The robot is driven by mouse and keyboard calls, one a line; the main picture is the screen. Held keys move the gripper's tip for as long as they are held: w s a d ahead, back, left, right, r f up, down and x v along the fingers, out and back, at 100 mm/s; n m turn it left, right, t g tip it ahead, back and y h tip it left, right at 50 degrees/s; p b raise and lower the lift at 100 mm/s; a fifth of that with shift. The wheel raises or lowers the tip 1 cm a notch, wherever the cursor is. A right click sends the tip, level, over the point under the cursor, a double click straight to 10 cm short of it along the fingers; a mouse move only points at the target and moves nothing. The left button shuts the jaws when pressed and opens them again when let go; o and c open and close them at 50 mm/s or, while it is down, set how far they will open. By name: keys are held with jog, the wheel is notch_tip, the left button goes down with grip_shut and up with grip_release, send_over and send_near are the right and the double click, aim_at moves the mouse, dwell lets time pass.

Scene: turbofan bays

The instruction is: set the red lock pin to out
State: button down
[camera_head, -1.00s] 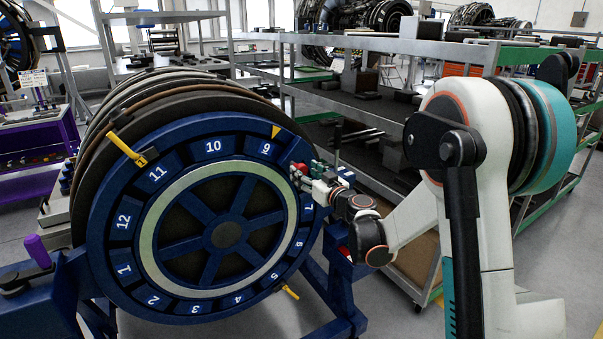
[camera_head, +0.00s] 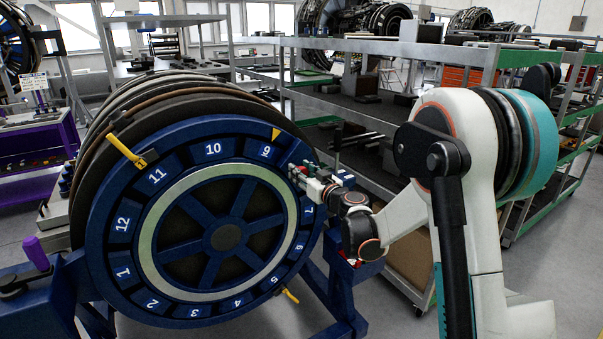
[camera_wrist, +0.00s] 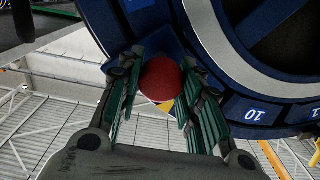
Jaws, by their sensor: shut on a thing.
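The red lock pin (camera_wrist: 160,79) shows in the wrist view as a round red knob between my green-padded fingers. My gripper (camera_wrist: 157,88) is shut on it, with a finger on each side. Behind the knob is the blue rim of the numbered wheel (camera_wrist: 149,20). In the head view my gripper (camera_head: 299,172) is at the wheel's upper right edge, beside the number 9, and largely covers the pin. The pin's shaft is hidden, so I cannot tell how far in or out it stands.
The numbered blue wheel (camera_head: 112,255) stands on a blue frame, with a yellow clamp (camera_head: 126,150) at upper left and a yellow pointer (camera_head: 275,133) near 9. A grey shelf rack (camera_head: 420,50) stands behind my arm. A purple handle (camera_head: 36,252) is at lower left.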

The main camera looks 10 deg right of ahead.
jog(key=v, duration=0.3)
jog(key=shift+s+d, duration=0.15)
jog(key=shift+s, duration=0.15)
jog(key=shift+f, duration=0.1)
jog(key=c, duration=1.1)
grip_release()
jog(key=v, duration=1.2)
